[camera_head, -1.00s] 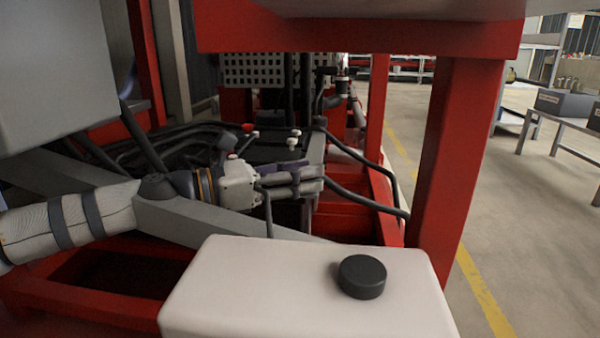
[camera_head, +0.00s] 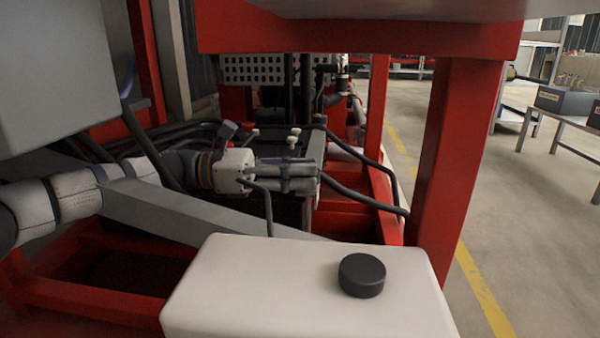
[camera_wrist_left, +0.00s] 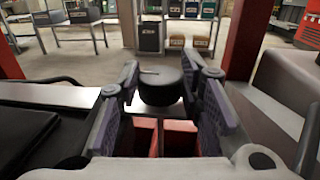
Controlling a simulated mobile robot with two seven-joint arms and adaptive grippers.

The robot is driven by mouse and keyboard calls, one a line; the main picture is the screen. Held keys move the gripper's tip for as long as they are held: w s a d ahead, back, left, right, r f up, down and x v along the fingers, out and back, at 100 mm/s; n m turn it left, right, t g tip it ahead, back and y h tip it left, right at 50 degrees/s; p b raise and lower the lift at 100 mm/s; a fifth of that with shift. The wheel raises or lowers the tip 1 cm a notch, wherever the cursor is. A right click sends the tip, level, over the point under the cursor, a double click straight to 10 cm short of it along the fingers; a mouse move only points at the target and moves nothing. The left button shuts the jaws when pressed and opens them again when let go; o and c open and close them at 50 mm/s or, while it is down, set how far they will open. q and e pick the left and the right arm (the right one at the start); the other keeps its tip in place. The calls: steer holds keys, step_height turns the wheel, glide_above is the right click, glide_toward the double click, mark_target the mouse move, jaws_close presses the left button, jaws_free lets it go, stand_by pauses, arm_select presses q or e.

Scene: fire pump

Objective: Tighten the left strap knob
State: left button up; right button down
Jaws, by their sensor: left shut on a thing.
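My left gripper (camera_head: 316,178) reaches in from the left, low beside the black box (camera_head: 282,153) inside the red frame. In the left wrist view its two purple-grey padded fingers (camera_wrist_left: 166,92) stand on either side of a dark round knob (camera_wrist_left: 160,86), shut on it. The knob sits above a grey strip (camera_wrist_left: 158,110). In the head view the fingers hide this knob. Two small pale knobs stand on the black box, one on its left (camera_head: 254,133) and one on its right (camera_head: 294,136). My right gripper is out of view.
A white tank (camera_head: 250,290) with a black cap (camera_head: 362,276) fills the near foreground. A red post (camera_head: 452,170) stands to the right. A black hose (camera_head: 365,200) curves right of my gripper.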

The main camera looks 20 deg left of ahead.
arm_select(q)
steer(key=shift+w+m+g+h+b, duration=0.1)
steer(key=shift+m+g+h+b, duration=0.3)
steer(key=shift+m+g+b, duration=0.45)
steer(key=o, duration=1.2)
steer(key=v, duration=1.2)
steer(key=shift+w+r, duration=0.1)
